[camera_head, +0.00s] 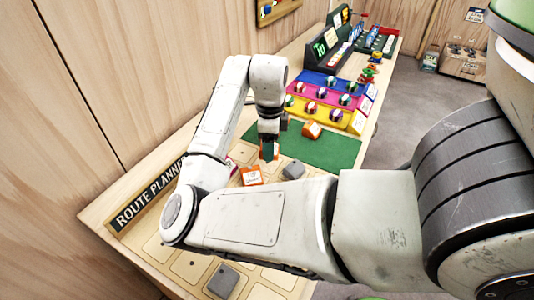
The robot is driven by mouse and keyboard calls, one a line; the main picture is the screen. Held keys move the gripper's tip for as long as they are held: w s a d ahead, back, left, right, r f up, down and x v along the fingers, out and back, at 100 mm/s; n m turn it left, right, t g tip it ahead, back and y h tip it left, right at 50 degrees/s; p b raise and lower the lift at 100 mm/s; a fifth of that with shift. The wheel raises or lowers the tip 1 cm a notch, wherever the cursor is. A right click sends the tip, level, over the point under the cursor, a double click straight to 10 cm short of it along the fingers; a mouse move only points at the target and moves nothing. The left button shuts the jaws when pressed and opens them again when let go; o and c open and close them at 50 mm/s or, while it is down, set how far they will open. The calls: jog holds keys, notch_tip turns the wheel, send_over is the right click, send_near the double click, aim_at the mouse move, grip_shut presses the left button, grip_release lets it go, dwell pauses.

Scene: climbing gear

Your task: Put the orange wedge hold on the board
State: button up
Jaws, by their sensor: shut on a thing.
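My gripper (269,148) points down over the left edge of the green mat, close to the board. It is shut on a small orange piece (275,153), which looks like an orange wedge hold; the fingers hide most of it. The board (187,265) is pale wood with outlined squares and a "ROUTE PLANNER" sign along its left edge. Another orange hold with a white face (252,175) sits on the board just below my gripper. A third orange hold (312,129) lies on the green mat, to the right of my gripper.
A grey hold (293,170) and another grey hold (223,281) sit on the board. The green mat (335,150) is mostly bare. Behind it are coloured stepped racks (325,95) with several holds. My arm covers much of the board's middle.

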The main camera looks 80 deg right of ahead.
jog(key=shift+w+d+f, duration=0.1)
jog(key=shift+w+f, duration=0.1)
jog(key=shift+f, duration=0.05)
jog(key=shift+w+f, duration=0.2)
jog(key=shift+f, duration=1.55)
jog(key=shift+f, duration=0.2)
jog(key=o, duration=1.1)
jog(key=shift+r, duration=0.1)
notch_tip(320, 180, up, 12)
jog(key=shift+d+r+p, duration=0.1)
jog(key=shift+p, duration=0.25)
